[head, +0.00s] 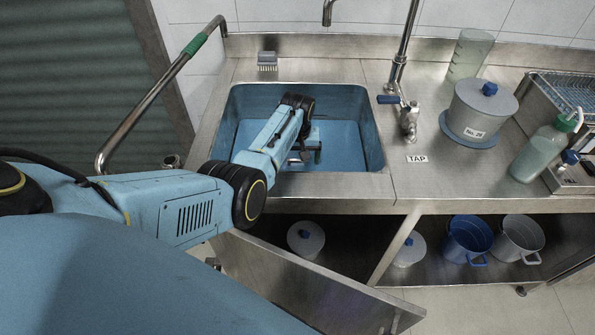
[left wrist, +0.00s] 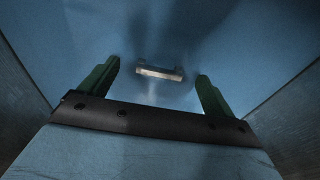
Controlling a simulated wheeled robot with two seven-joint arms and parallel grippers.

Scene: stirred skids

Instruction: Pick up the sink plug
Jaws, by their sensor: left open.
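The sink (head: 345,150) is a blue-lined basin in the steel counter in the head view. My left arm reaches down into it. My left gripper (head: 306,155) is low in the basin, and its fingers are mostly hidden by the arm in the head view. In the left wrist view my left gripper (left wrist: 157,72) has two dark green fingers spread apart. A small pale bar (left wrist: 160,71), perhaps the sink plug or its handle, shows between the fingertips, apart from both. I cannot make out the plug in the head view. My right gripper is not in view.
A tap (head: 408,118) and a lidded pot (head: 480,110) stand right of the sink, with a green bottle (head: 537,152) beyond. A brush (head: 267,61) lies behind the sink. Basin walls surround my gripper. An open cupboard door (head: 300,285) hangs below the counter.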

